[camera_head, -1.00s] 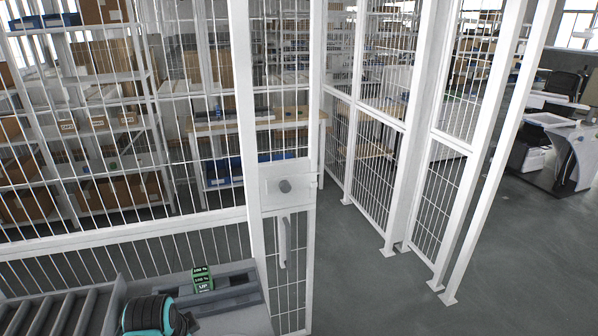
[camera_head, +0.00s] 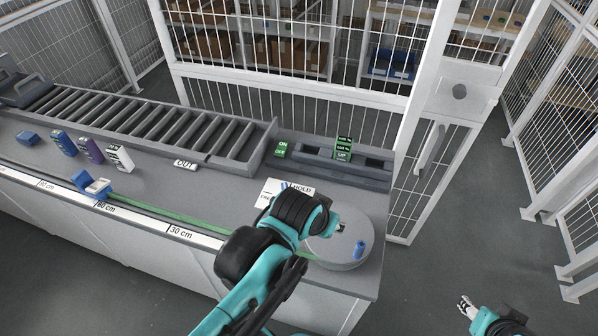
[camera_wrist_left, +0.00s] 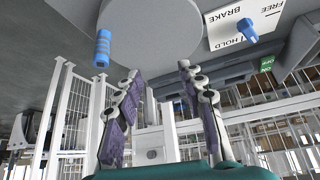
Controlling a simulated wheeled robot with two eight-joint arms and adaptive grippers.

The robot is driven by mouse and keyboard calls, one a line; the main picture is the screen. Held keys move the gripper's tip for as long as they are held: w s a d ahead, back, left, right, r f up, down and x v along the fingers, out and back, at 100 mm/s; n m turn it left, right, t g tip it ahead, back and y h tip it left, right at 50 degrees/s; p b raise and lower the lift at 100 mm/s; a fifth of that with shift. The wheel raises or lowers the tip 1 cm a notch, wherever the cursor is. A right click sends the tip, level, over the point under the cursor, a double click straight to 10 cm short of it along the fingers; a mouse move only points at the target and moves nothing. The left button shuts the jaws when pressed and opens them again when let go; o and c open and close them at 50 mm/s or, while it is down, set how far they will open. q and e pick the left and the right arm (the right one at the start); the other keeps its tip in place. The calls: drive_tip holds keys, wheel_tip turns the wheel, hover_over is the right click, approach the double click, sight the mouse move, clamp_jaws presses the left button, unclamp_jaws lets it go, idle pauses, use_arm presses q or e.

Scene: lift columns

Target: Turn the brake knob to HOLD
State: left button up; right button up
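The white brake plate (camera_head: 303,189) lies on the grey counter, partly hidden by my left arm in the head view. In the left wrist view the plate (camera_wrist_left: 222,26) reads FREE, BRAKE and HOLD. A small blue brake knob (camera_wrist_left: 247,30) stands on it; its top also shows in the head view (camera_head: 284,185). I cannot tell which word it points to. My left gripper (camera_wrist_left: 158,70) is open and empty, its fingers apart from the knob; in the head view it (camera_head: 340,226) is over the grey disc. My right gripper (camera_head: 466,307) is at the lower right, away from the counter.
A round grey disc (camera_head: 335,255) with a blue upright handle (camera_head: 360,249) sits at the counter's right end. A blue slider (camera_head: 92,184) sits on the ruler. White mesh fencing stands behind.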

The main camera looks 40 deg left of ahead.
use_arm(q)
drive_tip(key=w+a+n+g+b, duration=0.1)
drive_tip(key=w+a+n+g, duration=0.35)
drive_tip(key=w+a, duration=0.4)
drive_tip(key=n+g, duration=0.2)
drive_tip(key=n, duration=0.1)
hover_over(285, 190)
drive_tip(key=f, duration=0.5)
drive_tip(key=shift+d+f+b, duration=0.2)
drive_tip(key=shift+d+b, duration=0.1)
drive_tip(key=shift+b, duration=0.05)
drive_tip(key=shift+a+f+n, duration=0.2)
drive_tip(key=shift+a+n, duration=0.05)
drive_tip(key=shift+a+f, duration=0.1)
drive_tip(key=shift+f, duration=0.25)
wheel_tip(285, 190, down, 7)
drive_tip(key=b, duration=0.3)
drive_tip(key=shift+f, duration=0.1)
clamp_jaws()
